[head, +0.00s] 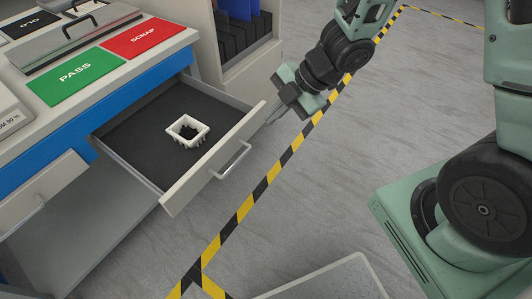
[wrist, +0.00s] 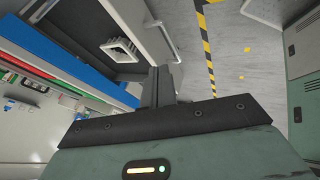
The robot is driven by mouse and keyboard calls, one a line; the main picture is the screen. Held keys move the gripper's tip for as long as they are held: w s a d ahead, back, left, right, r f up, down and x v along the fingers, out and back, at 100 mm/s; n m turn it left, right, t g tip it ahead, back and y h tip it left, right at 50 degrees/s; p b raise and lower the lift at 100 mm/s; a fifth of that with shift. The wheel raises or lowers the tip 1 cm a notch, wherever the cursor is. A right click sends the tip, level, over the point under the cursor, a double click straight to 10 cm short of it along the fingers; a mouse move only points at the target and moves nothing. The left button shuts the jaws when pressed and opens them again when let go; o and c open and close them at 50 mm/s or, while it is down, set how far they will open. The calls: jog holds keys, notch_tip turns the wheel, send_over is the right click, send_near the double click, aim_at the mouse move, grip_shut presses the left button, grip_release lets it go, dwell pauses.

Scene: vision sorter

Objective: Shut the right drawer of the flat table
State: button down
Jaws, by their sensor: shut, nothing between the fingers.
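The right drawer (head: 216,163) of the flat table (head: 104,100) is pulled well out. It has a pale front, a metal handle (head: 232,160) and a dark inner floor.
Another drawer (head: 48,190) with a handle is at the left under the table. Green PASS (head: 75,76) and red SCRAP (head: 144,40) mats lie on the tabletop. A rack (head: 247,45) with dark dividers stands behind.

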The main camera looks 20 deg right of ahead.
jog(key=b, duration=0.3)
send_near(229, 146)
notch_tip(229, 146, down, 4)
jog(key=a, duration=0.2)
jog(key=shift+w+a+n, duration=0.2)
jog(key=shift+w+n, duration=0.1)
jog(key=shift+w, duration=0.25)
